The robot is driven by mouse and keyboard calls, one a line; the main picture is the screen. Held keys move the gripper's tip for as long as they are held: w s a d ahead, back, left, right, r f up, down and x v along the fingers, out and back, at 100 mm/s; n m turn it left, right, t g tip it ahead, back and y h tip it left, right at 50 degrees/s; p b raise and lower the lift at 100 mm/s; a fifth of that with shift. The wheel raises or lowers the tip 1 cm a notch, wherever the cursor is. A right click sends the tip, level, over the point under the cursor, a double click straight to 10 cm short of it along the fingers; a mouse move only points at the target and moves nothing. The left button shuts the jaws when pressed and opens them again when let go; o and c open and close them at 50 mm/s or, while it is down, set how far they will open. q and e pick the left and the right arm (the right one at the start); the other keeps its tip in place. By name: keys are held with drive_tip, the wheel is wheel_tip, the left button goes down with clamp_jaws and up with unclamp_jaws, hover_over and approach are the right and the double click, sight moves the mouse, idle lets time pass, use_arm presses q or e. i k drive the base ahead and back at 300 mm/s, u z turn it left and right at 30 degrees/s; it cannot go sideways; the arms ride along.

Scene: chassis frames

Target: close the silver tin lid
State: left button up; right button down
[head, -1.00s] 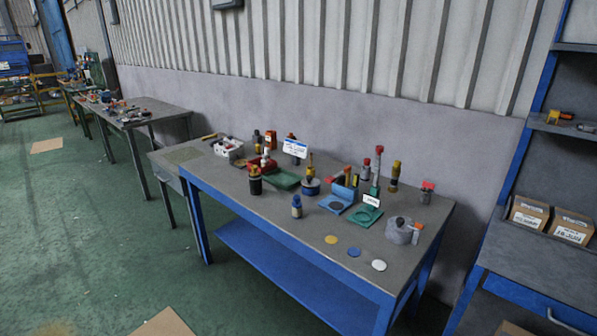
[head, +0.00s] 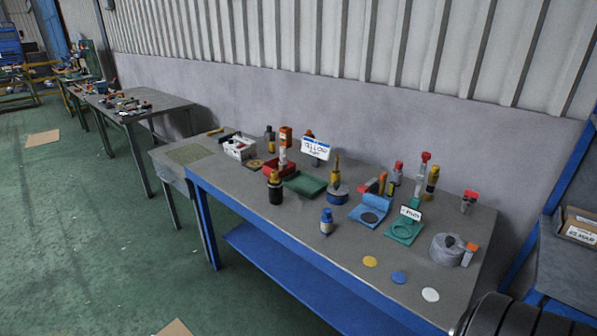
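A round grey, silver-looking tin (head: 447,249) stands near the right end of the workbench. A small dark piece shows at its top; at this size I cannot tell whether its lid is open or shut. A small orange and white object (head: 468,254) stands right beside it. Neither gripper shows. A dark rounded part at the bottom right corner looks like part of my own arm, well short of the tin, with no fingers visible.
The grey-topped, blue-framed workbench (head: 295,228) holds bottles, blue and green stands, and a white box (head: 239,147). Yellow, blue and white discs (head: 430,295) lie along its front edge. A shelf unit with boxes is at right. Green floor at left is mostly clear.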

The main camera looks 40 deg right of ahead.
sight(337, 188)
drive_tip(key=z, duration=0.25)
drive_tip(key=i, duration=0.95)
drive_tip(key=z, duration=0.6)
